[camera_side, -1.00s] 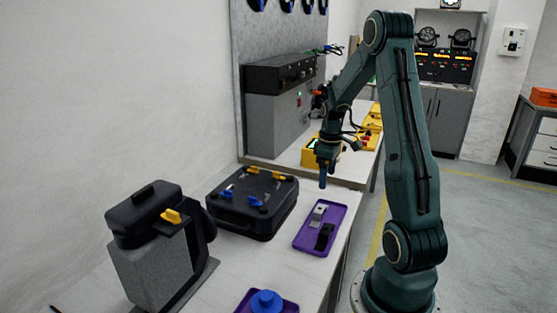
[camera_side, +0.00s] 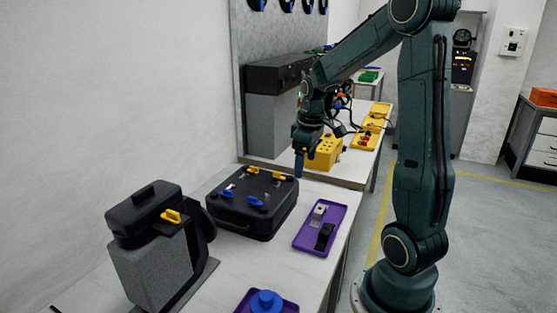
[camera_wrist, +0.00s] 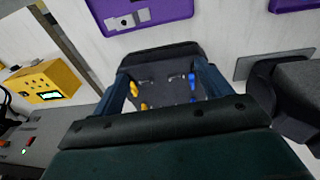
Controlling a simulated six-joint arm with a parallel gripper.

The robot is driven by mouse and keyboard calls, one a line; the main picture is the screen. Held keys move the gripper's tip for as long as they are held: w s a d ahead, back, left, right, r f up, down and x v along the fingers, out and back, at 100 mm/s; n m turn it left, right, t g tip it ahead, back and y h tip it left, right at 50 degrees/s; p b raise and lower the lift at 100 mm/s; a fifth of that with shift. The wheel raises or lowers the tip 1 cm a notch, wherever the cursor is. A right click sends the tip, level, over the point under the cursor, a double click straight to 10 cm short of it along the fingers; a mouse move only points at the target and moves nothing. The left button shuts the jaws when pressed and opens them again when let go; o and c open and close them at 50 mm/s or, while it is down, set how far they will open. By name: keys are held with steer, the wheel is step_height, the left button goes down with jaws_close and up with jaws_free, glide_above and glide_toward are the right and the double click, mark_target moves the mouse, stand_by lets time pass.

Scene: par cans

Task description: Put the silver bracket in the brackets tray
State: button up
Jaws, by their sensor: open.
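The silver bracket (camera_side: 319,212) lies in the far half of a purple tray (camera_side: 336,218). A black bracket (camera_side: 325,237) lies in the same tray, nearer the camera. In the wrist view, the silver bracket (camera_wrist: 125,22) shows near the top, inside the purple tray (camera_wrist: 172,9), which is cut off by the frame. My gripper (camera_side: 299,166) is raised above the far end of a black case, left of and beyond the tray. In the wrist view my gripper (camera_wrist: 160,78) has its two fingers spread apart with nothing held between them.
The black case (camera_side: 250,212) has yellow, blue and silver fittings on its lid. A grey and black fixture (camera_side: 160,245) stands at the front left. A second purple tray (camera_side: 245,304) holds a blue round part (camera_side: 266,301). A yellow box (camera_side: 325,152) stands on the rear bench.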

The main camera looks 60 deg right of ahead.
steer(key=s+a+r+t, duration=0.1)
steer(key=a+r, duration=0.3)
steer(key=a, duration=0.3)
steer(key=s+a+r+t, duration=0.1)
steer(key=s+a+r, duration=0.1)
steer(key=a+r, duration=0.35)
steer(key=s+a+t, duration=0.2)
steer(key=s+a, duration=0.5)
steer(key=a, duration=0.3)
steer(key=shift+s+a+f+t+y, duration=0.2)
steer(key=shift+a+t+y, duration=0.1)
steer(key=shift+a+y, duration=0.1)
